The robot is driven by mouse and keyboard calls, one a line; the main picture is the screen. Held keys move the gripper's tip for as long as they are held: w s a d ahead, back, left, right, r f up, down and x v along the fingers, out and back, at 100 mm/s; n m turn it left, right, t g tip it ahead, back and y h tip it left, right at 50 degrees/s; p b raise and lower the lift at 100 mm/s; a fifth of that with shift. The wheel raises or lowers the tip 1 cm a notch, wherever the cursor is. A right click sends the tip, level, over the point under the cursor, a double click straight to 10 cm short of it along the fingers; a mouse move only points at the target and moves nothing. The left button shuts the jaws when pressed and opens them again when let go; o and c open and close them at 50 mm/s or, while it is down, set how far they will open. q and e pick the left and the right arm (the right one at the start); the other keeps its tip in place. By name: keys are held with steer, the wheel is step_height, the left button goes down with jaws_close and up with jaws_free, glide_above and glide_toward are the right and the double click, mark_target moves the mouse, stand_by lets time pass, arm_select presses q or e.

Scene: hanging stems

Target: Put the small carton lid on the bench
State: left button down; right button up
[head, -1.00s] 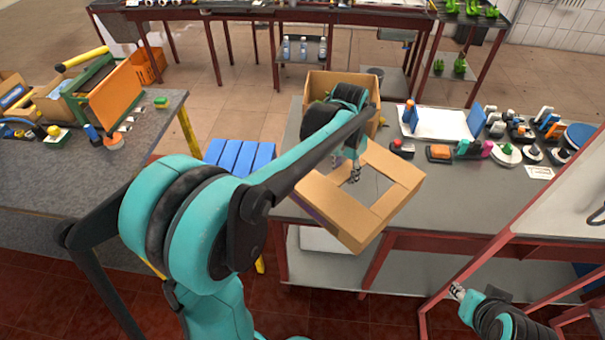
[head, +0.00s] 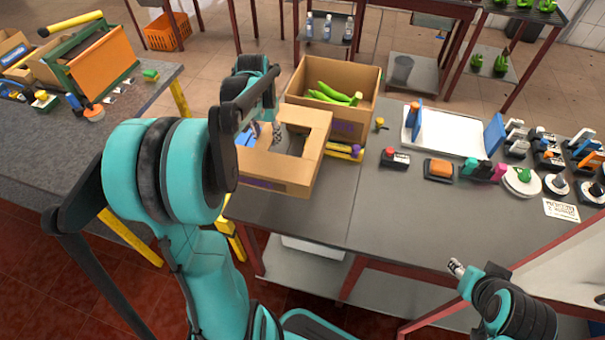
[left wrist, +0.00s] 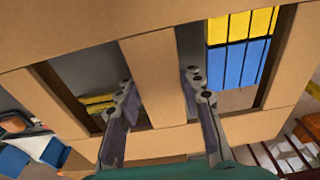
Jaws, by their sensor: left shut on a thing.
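The small carton lid (head: 312,153) is a brown cardboard frame with openings. It is at the left end of the grey bench (head: 355,218), in front of the open carton; its exact height above the bench is hard to tell. My left gripper (head: 268,135) is shut on the lid's middle strip. In the left wrist view, the fingers (left wrist: 158,95) of that gripper stand on either side of this strip (left wrist: 152,75). My right gripper (head: 456,267) is low, in front of the bench; its fingers are too small to read.
The open carton (head: 347,125) holds long green produce. Yellow and purple items (head: 345,151) lie beside the lid. A white tray (head: 447,130), a red-black block (head: 394,158) and an orange block (head: 438,169) stand to the right. The bench's front middle is clear.

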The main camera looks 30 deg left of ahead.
arm_select(q)
steer(key=d+f+b, duration=0.1)
steer(key=d+f, duration=0.2)
steer(key=s+d+f+b, duration=0.1)
steer(key=d+f+b, duration=0.1)
steer(key=d+f, duration=0.2)
steer(key=d+f+b, duration=0.2)
steer(key=d+f, duration=0.1)
steer(key=d, duration=0.1)
steer(key=shift+s+d+f, duration=0.1)
steer(key=shift+s+f, duration=0.15)
steer(key=shift+s, duration=0.1)
steer(key=shift+r, duration=0.15)
steer(key=c, duration=1)
jaws_free()
